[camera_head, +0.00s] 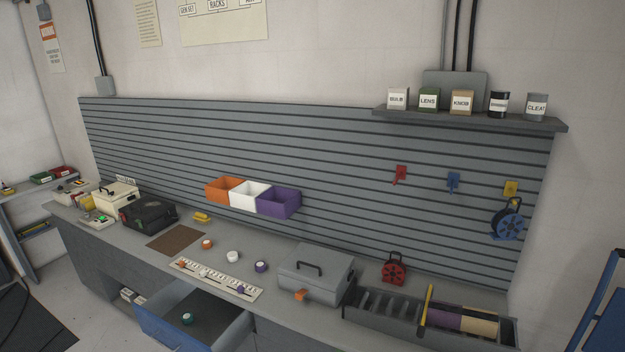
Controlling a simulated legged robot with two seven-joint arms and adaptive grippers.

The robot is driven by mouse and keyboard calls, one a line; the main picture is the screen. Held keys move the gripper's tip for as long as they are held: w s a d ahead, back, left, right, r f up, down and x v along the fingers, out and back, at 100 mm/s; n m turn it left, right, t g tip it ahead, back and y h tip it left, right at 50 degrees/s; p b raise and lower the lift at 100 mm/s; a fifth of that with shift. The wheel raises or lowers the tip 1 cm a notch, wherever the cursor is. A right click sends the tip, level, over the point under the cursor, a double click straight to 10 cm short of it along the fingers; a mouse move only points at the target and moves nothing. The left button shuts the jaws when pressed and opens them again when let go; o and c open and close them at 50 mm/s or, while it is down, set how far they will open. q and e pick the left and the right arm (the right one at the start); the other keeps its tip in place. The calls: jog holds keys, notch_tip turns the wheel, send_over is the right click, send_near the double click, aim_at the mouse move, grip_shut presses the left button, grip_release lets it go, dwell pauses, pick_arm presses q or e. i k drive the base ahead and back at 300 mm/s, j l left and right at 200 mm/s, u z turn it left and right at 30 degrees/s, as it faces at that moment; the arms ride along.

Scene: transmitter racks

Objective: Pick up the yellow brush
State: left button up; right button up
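Neither of my grippers is in view.
Orange (224,190), white and purple bins hang above the bench. A black case (147,216) stands left of the mat. A blue drawer (190,330) is open in front.

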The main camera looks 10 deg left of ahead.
aim_at(202, 217)
jog(key=i+j+z, duration=0.15)
jog(key=j+z, duration=0.2)
jog(key=j, duration=1.15)
jog(key=j+z, duration=0.4)
jog(key=j, duration=1.1)
